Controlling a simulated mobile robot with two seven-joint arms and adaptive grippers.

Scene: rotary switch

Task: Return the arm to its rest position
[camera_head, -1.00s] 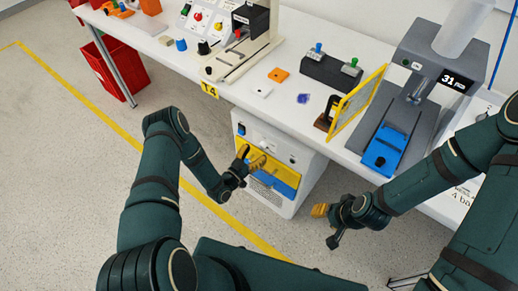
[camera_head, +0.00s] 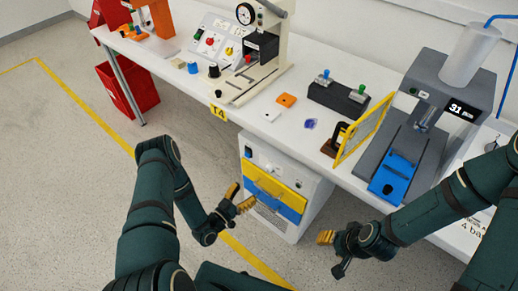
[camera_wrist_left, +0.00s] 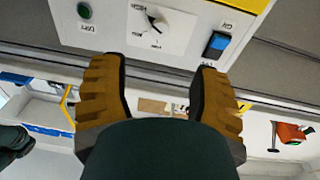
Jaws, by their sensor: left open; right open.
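My left gripper (camera_head: 240,199) is open and empty. It hangs in front of the white cabinet under the table, left of its yellow drawer (camera_head: 275,188). In the left wrist view its yellow fingers (camera_wrist_left: 160,95) are spread apart, with nothing between them. Beyond them a white panel shows a dial with a black pointer (camera_wrist_left: 156,20), a green button (camera_wrist_left: 84,11) and a blue-black rocker switch (camera_wrist_left: 215,45). My right gripper (camera_head: 325,238) is open and empty, low in front of the table, right of the cabinet.
The white table (camera_head: 345,86) carries a switch panel (camera_head: 216,40), a press (camera_head: 262,45), a black box with toggles (camera_head: 338,97), a yellow-framed screen (camera_head: 362,128) and a grey machine (camera_head: 425,125). A red bin (camera_head: 125,88) stands at left. The left floor is clear.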

